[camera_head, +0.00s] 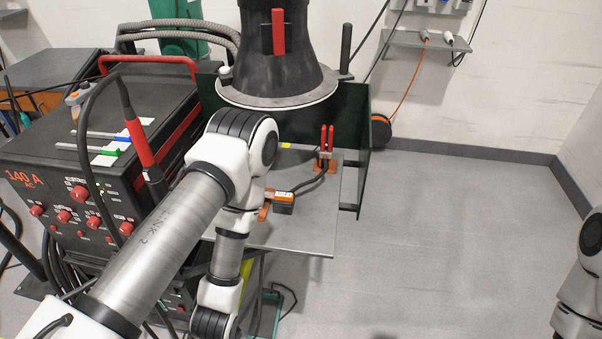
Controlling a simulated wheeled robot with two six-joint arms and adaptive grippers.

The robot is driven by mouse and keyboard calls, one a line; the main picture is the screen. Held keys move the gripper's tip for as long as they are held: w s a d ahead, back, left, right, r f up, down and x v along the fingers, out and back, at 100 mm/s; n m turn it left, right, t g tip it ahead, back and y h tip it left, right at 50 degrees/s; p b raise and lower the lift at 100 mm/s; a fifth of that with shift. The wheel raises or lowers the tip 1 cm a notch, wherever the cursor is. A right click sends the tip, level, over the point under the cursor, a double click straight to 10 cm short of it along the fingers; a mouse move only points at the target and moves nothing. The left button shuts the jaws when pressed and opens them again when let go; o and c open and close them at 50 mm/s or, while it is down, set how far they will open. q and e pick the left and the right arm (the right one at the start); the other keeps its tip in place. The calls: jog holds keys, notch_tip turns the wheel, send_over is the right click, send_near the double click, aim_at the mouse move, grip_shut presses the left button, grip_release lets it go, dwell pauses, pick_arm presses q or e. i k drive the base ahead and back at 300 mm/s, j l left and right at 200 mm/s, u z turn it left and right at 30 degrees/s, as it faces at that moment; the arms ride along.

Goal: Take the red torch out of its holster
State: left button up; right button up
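The red torch (139,142) stands tilted at the front right edge of the welding machine, its red grip below a black upper part with a cable. Its black lower end (155,182) sits against the machine's side; I cannot clearly make out the holster around it. My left arm passes just right of the torch, bends at a high elbow and comes back down toward the bottom edge. My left gripper does not show. My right arm shows only at the right edge, and its gripper is out of view.
The welding machine (50,160) has a red handle and a 140 A display. A grey table (310,230) holds an orange-and-black clamp (283,203) and an orange stand with red handles (327,138). The right floor is clear.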

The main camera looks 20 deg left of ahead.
aim_at(133, 123)
jog(key=u, duration=1.65)
